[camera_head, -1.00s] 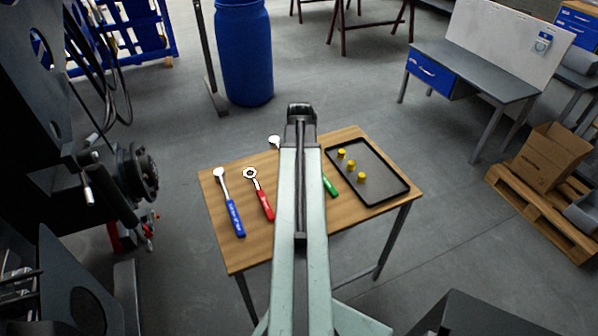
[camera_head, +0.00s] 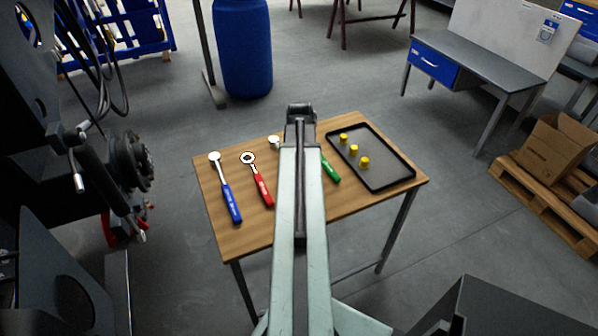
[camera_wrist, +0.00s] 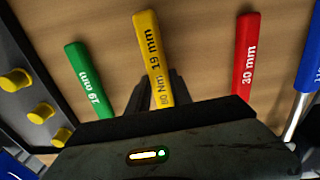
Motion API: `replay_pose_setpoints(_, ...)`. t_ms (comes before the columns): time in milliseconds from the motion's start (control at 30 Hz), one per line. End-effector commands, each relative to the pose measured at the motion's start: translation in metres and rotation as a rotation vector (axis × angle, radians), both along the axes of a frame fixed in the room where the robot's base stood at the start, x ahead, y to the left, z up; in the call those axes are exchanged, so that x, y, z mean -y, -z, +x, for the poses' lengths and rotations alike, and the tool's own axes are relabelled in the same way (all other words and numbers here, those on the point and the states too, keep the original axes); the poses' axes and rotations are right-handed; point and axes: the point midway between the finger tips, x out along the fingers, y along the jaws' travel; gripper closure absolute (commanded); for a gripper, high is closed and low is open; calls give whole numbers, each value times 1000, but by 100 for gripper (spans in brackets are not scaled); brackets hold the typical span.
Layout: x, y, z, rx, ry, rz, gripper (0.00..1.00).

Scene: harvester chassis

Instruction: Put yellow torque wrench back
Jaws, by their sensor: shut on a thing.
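The yellow torque wrench (camera_wrist: 154,60), its handle marked "19 mm", is between the fingers of my gripper (camera_wrist: 158,95) in the wrist view. In the head view my arm hides its handle; a silver head (camera_head: 274,142) left of the arm appears to be its own. I cannot tell how far it is above the table. The green wrench (camera_head: 330,170) lies on the right, partly hidden by my arm. The red wrench (camera_head: 262,188) and blue wrench (camera_head: 232,203) lie on the left. The wooden table (camera_head: 220,240) is beneath.
A black tray (camera_head: 390,178) with yellow cylinders (camera_head: 353,150) lies on the table's right end. Dark machinery (camera_head: 125,165) stands left of the table. A blue barrel (camera_head: 243,50) stands behind it, and a grey workbench (camera_head: 480,75) at the back right.

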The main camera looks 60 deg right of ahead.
Motion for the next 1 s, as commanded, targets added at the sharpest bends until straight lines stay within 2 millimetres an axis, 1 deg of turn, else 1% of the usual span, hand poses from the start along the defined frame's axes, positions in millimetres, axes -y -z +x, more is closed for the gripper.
replay_pose_setpoints(67, 0, -1, 0, 0, 0, 0, 100)
replay_pose_setpoints(100, 0, -1, 0, 0, 0, 0, 68)
replay_pose_setpoints(167, 0, -1, 0, 0, 0, 0, 52)
replay_pose_setpoints(200, 0, -1, 0, 0, 0, 0, 48)
replay_pose_setpoints(467, 0, -1, 0, 0, 0, 0, 48)
replay_pose_setpoints(567, 0, -4, 0, 0, 0, 0, 48)
replay_pose_setpoints(667, 0, -14, 0, 0, 0, 0, 48)
replay_pose_setpoints(733, 0, -25, -1, 0, 0, 0, 48)
replay_pose_setpoints(1000, -1, -74, -2, 0, 1, 0, 48)
